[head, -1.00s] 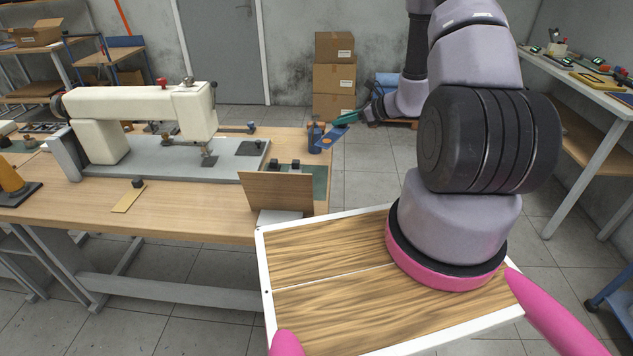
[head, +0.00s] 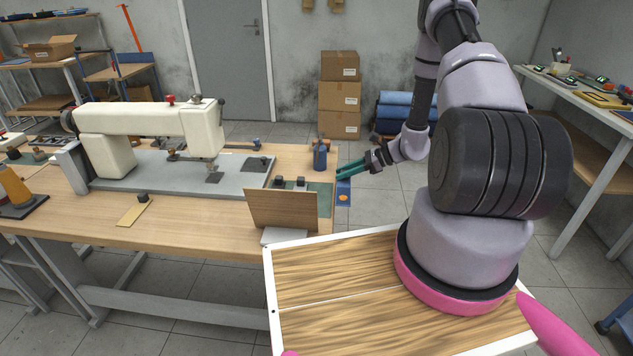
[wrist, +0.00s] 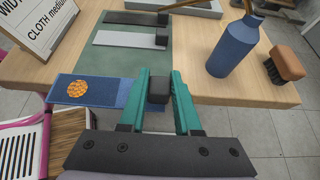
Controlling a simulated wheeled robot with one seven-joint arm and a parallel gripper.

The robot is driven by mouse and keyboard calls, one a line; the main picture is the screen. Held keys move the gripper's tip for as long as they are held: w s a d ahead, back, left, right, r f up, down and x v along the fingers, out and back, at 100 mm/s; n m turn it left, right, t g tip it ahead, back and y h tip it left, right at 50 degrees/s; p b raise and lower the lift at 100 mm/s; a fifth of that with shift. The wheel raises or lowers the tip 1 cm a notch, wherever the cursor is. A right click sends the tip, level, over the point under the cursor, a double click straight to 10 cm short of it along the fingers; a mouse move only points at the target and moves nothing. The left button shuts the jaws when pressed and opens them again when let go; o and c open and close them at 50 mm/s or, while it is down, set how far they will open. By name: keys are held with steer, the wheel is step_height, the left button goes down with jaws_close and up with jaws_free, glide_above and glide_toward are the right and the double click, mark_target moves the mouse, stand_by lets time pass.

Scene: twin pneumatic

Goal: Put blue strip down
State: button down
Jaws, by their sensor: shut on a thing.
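The blue strip (wrist: 88,92) carries an orange patterned disc and a dark grip block (wrist: 158,89). My gripper (wrist: 158,78) has its green fingers closed on that block, and the strip points left from it. In the head view the blue strip (head: 343,192) is at the right end of the sewing table, with my gripper (head: 338,173) beside it. The strip is by the edge of the green mat (wrist: 185,62); I cannot tell whether it touches the surface. A dark strip (wrist: 140,18) and a light grey strip (wrist: 125,39), each with a block, lie on the mat.
A blue bottle (wrist: 233,50) and a brown brush (wrist: 284,65) stand right of the mat in the wrist view. A sign board (head: 283,211) stands at the table's front corner. The sewing machine (head: 150,130) is to the left. Bare mat shows between the grey strip and my gripper.

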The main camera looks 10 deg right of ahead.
steer(key=a, duration=0.2)
steer(key=w+a, duration=0.1)
steer(key=a, duration=0.2)
steer(key=w+a, duration=0.1)
steer(key=a, duration=0.1)
steer(key=shift+w+a, duration=0.2)
steer(key=shift+a, duration=0.05)
steer(key=shift+w+a+f, duration=0.1)
steer(key=shift+a+f, duration=0.05)
steer(key=shift+f, duration=0.75)
steer(key=shift+a+f, duration=0.15)
steer(key=shift+f, duration=0.7)
steer(key=shift+f, duration=0.15)
steer(key=c, duration=0.6)
jaws_free()
